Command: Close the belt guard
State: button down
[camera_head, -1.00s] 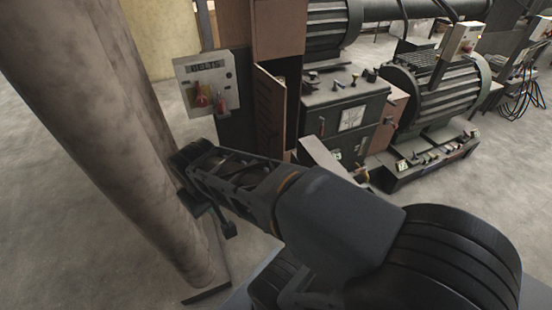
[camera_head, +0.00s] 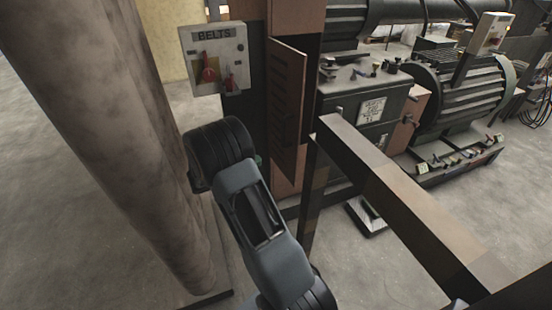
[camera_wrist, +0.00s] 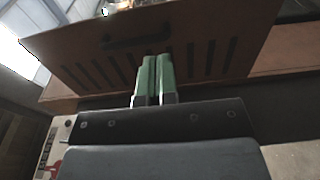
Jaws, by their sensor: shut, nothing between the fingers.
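The belt guard (camera_head: 289,105) is a brown hinged panel with dark slots, on the brown machine housing. In the head view it stands ajar, angled out with a dark gap at its right. In the wrist view the slotted panel (camera_wrist: 218,52) fills the upper middle, with a dark handle (camera_wrist: 137,41) on it. My gripper (camera_wrist: 155,62) is shut and empty, its green fingertips in front of the slots below the handle. Whether they touch the panel I cannot tell. In the head view my wrist mostly hides the gripper.
A grey BELTS switch box (camera_head: 214,58) with red levers is left of the guard. A thick round column (camera_head: 120,130) rises close on the left. A brown-black rail (camera_head: 400,200) crosses at the right. Motors (camera_head: 465,95) stand behind; floor (camera_head: 70,220) is bare at left.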

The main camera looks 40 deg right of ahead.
aim_at(296, 148)
jog(key=x, duration=1.3)
jog(key=shift+d+f, duration=0.1)
jog(key=shift+d, duration=0.15)
jog(key=shift+d, duration=0.1)
